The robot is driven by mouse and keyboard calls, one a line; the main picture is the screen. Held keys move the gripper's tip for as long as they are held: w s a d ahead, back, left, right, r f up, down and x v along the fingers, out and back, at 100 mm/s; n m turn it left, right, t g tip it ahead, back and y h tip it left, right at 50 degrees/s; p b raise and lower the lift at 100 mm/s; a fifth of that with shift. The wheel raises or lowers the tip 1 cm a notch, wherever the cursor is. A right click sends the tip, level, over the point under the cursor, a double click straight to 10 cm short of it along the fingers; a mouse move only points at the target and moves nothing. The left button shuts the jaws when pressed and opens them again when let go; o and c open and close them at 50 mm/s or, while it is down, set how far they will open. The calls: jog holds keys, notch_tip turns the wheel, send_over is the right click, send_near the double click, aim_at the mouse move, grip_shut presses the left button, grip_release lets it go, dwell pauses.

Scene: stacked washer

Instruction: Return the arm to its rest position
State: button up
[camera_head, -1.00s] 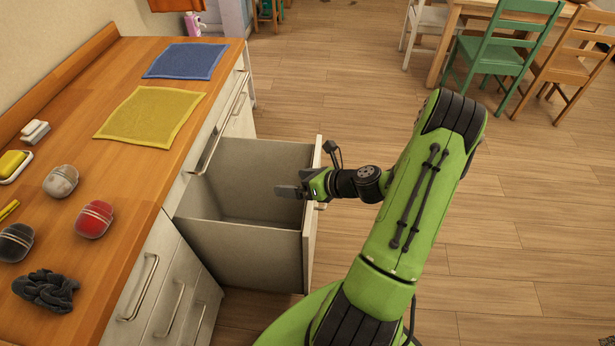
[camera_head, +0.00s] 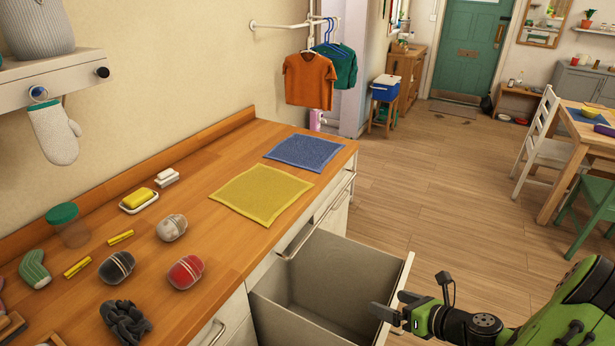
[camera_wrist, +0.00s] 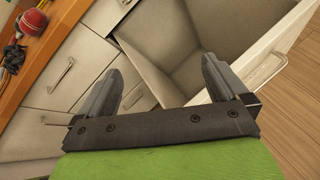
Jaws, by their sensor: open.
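My gripper (camera_head: 388,306) is at the right end of the open drawer (camera_head: 318,268), by its front panel. The gripper is open, with nothing between its fingers. In the wrist view the two fingers of my gripper (camera_wrist: 165,85) stand apart, with the open drawer (camera_wrist: 190,40) beyond them. The drawer looks empty where I see its inside. My green arm is bent at the lower right of the head view, and most of it is cut off by the frame.
The wooden counter (camera_head: 225,235) holds a yellow cloth (camera_head: 262,194), a blue cloth (camera_head: 304,152), rolled socks including a red pair (camera_head: 186,271), and a soap dish (camera_head: 139,203). Clothes hang on a wall rail behind. Open wooden floor (camera_head: 430,180) lies right of the drawer; a white chair (camera_head: 540,145) stands beyond.

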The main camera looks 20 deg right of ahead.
jog(key=s+a+r+n+g+h+p, duration=0.15)
jog(key=a+r+n+g, duration=0.75)
jog(key=n, duration=0.9)
jog(key=s+a+r+n+t+h+p, duration=0.1)
jog(key=s+a+r+n+h, duration=0.1)
jog(key=s+a+r+n, duration=0.2)
jog(key=s+a+r+n+t+h+p, duration=0.2)
jog(key=s+a+r+n, duration=0.2)
jog(key=s+r+n, duration=0.6)
notch_tip(320, 180, up, 2)
jog(key=n, duration=0.3)
jog(key=shift+a+r, duration=0.15)
jog(key=shift+r, duration=0.05)
